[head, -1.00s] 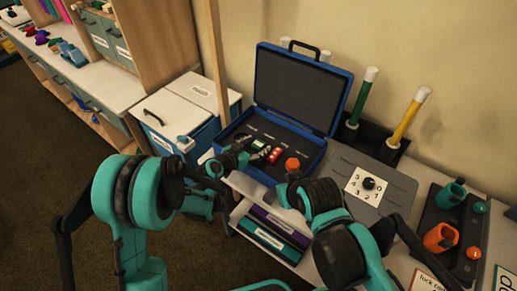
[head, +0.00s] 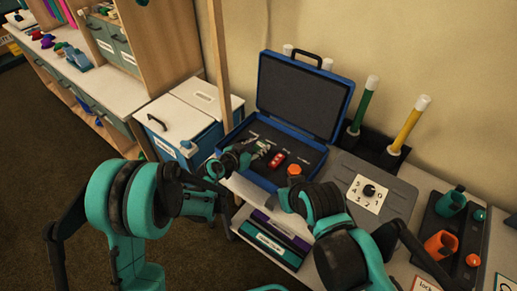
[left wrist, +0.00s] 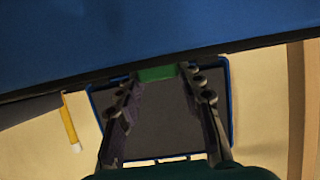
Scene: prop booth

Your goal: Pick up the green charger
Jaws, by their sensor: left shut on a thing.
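The green charger shows only as a green block (left wrist: 157,73) between my left fingertips in the left wrist view. My left gripper (left wrist: 158,80) is shut on it. In the head view my left gripper (head: 256,150) is over the left part of the open blue case (head: 314,146), and its fingers hide most of what they hold. I cannot tell whether the charger is clear of the case floor. My right arm (head: 318,203) is in front of the case, but its gripper fingers do not show.
A red item (head: 277,159) lies in the case, right of my left gripper. An orange knob (head: 295,169) is by the case's front edge. A blue-and-white cooler (head: 178,122) is to the left.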

